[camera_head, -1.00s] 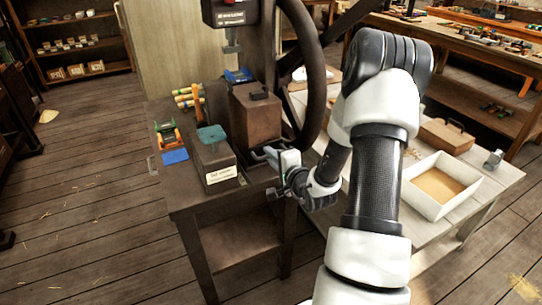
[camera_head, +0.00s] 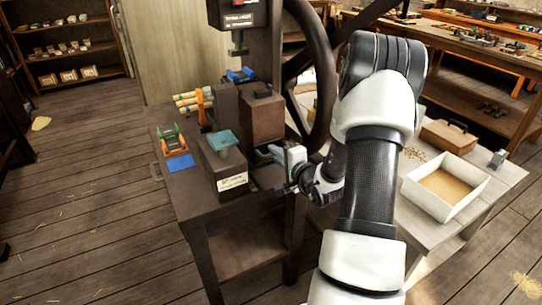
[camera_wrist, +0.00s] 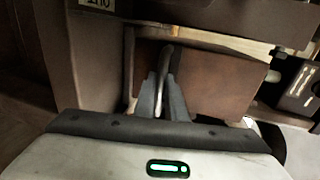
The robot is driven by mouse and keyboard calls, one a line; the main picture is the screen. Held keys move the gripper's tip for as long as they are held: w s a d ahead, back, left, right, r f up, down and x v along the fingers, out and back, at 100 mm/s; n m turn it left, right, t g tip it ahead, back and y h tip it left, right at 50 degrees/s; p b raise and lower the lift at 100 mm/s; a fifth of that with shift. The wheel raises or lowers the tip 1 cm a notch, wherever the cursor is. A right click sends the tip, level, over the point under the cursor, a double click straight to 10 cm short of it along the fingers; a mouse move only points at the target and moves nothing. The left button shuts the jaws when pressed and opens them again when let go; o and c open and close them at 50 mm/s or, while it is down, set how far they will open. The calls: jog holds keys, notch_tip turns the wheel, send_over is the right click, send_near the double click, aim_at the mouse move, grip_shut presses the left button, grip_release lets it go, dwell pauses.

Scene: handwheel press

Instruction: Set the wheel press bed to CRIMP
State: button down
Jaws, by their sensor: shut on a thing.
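The wheel press stands on a dark wooden bench. Its large dark handwheel (camera_head: 325,85) rises behind my arm, and its labelled head (camera_head: 238,15) hangs at the top. A low dark box with a teal pad (camera_head: 223,139) on top carries a pale label (camera_head: 233,182), too small to read. My gripper (camera_head: 268,152) is low at the right of this box, in front of a brown block (camera_head: 262,115). In the wrist view my gripper (camera_wrist: 165,82) is shut on a thin metal handle (camera_wrist: 166,55) standing before a brown panel. Part of the handle is hidden by the fingers.
An orange-and-green tool (camera_head: 172,140) and a blue pad (camera_head: 180,163) lie on the bench's left. Yellowish rolls (camera_head: 187,102) lie behind. At right, a pale table holds a white tray (camera_head: 445,185) and a brown case (camera_head: 447,137). The floor at left is mostly clear.

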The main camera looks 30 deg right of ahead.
jog(key=shift+w+r, duration=0.1)
jog(key=shift+w, duration=0.2)
jog(key=shift+r, duration=0.1)
jog(key=c, duration=1.8)
grip_release()
jog(key=shift+w, duration=0.15)
jog(key=p+v, duration=0.1)
jog(key=v, duration=1.6)
jog(key=shift+s, duration=0.25)
